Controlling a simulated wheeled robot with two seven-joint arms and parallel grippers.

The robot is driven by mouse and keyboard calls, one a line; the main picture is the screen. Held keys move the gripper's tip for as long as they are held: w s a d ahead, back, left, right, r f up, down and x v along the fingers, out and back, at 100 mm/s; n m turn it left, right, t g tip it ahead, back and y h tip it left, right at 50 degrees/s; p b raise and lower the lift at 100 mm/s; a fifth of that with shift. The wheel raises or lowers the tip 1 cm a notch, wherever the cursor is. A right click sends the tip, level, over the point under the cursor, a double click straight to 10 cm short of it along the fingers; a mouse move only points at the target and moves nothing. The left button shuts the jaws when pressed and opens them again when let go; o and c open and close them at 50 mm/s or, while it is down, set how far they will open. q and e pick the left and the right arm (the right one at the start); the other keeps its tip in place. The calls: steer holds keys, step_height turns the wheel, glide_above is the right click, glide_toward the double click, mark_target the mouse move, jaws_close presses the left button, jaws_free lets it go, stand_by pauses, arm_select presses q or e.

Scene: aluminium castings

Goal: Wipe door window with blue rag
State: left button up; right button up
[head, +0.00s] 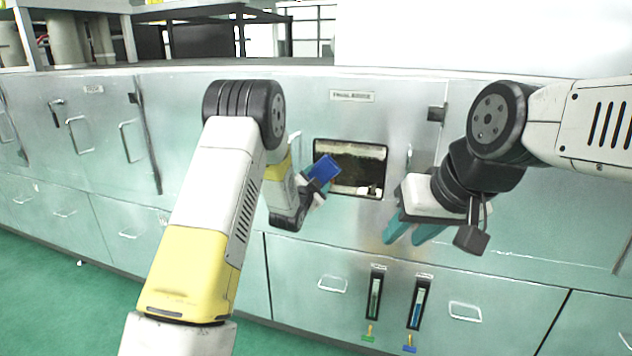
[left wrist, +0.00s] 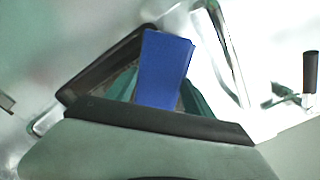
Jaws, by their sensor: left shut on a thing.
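The door window (head: 352,168) is a dark rectangular pane in the upper door of the pale green cabinet, with a dark frame; its frame also shows in the left wrist view (left wrist: 105,75). My left gripper (head: 312,185) is shut on the blue rag (head: 325,168), in front of the window's left part. The rag (left wrist: 163,68) sticks out between the teal fingers in the left wrist view and overlaps the window; I cannot tell if it touches the glass. My right gripper (head: 408,235) is right of and below the window, its teal fingers pointing down and apart, with nothing seen between them.
A door handle (head: 409,160) stands just right of the window, and a dark latch (head: 437,113) is further right. Two gauges (head: 375,292) with coloured valves are on the panel below. Drawers with handles (head: 465,311) line the front.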

arm_select(q)
steer(key=shift+x, duration=0.95)
stand_by(0.6)
